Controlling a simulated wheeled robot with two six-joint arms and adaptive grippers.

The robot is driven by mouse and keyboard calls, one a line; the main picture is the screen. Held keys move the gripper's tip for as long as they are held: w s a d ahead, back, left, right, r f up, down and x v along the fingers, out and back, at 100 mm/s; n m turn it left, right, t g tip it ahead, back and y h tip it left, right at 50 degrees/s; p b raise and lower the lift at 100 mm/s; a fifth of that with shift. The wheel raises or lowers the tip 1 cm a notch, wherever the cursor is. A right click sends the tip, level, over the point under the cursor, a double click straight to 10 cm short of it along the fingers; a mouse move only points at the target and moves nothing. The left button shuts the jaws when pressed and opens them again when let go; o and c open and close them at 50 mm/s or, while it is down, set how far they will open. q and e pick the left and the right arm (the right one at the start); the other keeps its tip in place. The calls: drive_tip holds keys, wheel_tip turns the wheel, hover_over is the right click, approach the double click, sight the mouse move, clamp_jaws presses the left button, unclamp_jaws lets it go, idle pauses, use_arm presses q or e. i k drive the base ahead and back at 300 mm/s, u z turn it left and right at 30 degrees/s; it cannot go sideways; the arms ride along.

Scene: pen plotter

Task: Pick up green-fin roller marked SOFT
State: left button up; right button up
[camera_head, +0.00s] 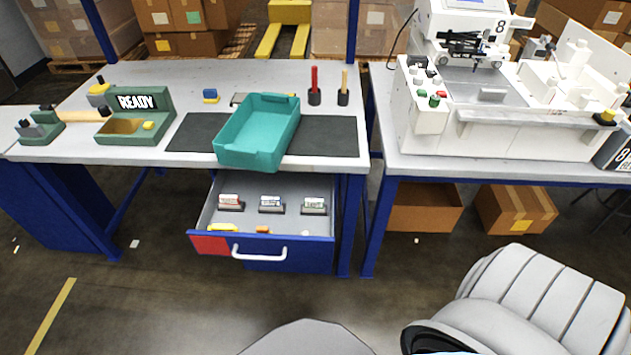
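Three small light blocks on dark holders stand in a row in the open drawer (265,243) under the left table. From left to right they carry red (229,202), blue (270,203) and green (314,205) markings. The green-marked one, at the right, looks like the green-fin roller. Its lettering is too small to read, so I cannot confirm SOFT. Neither of my grippers is in view.
A teal tray (256,155) stands on a dark mat (335,137) above the drawer. A green READY stand (157,122) is at left. The white plotter machine (480,140) stands on the right table. Yellow and orange items lie in the drawer's front.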

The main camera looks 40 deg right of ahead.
sight(310, 206)
drive_tip(key=z, duration=0.85)
drive_tip(key=i, duration=0.85)
drive_tip(key=z, duration=0.95)
